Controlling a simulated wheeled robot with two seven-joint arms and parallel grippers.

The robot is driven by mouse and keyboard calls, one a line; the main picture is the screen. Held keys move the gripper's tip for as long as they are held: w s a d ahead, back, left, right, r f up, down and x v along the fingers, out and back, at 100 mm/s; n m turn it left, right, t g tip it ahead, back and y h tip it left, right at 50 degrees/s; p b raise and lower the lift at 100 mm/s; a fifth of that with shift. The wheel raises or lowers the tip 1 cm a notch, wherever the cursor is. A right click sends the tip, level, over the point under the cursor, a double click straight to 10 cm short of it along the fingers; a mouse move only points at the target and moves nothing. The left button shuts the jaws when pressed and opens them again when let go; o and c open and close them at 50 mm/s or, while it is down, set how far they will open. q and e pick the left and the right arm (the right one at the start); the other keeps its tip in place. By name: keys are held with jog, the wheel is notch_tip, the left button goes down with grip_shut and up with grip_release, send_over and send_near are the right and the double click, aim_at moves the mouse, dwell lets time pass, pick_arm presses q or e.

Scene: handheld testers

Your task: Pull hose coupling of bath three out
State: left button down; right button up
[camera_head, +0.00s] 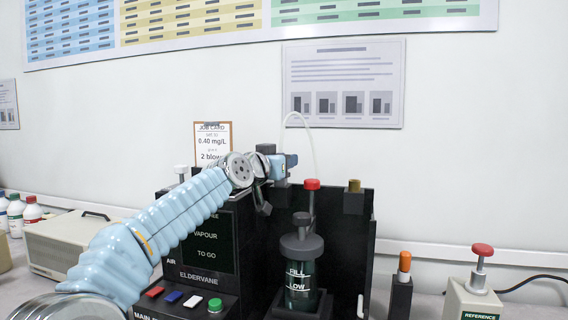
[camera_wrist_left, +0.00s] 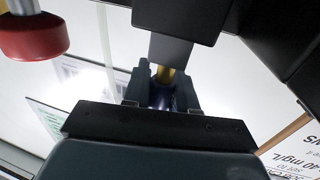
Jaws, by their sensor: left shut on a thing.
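My left gripper (camera_head: 284,166) is above the black tester, left of the red-topped fitting (camera_head: 312,184). In the left wrist view its jaws (camera_wrist_left: 160,92) are shut around a dark blue part (camera_wrist_left: 160,97), which appears to be the hose coupling. A brass stub (camera_wrist_left: 168,74) shows beside the blue part, close to a black block (camera_wrist_left: 183,47); whether they are joined cannot be told. A glass bath (camera_head: 301,272) with a dark lid and FILL and LOW marks stands in the tester. No bath number is readable. My right gripper is not in view.
A pale hose (camera_head: 301,117) arches behind the gripper to the red-topped fitting. A brass-topped post (camera_head: 354,187) stands to the right. An orange-topped holder (camera_head: 403,268) and a red-knobbed reference unit (camera_head: 480,276) stand farther right. A job card (camera_head: 213,134) is behind my arm.

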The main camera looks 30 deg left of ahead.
pick_arm(q)
jog(key=shift+r+p, duration=0.4)
jog(key=shift+r, duration=1.65)
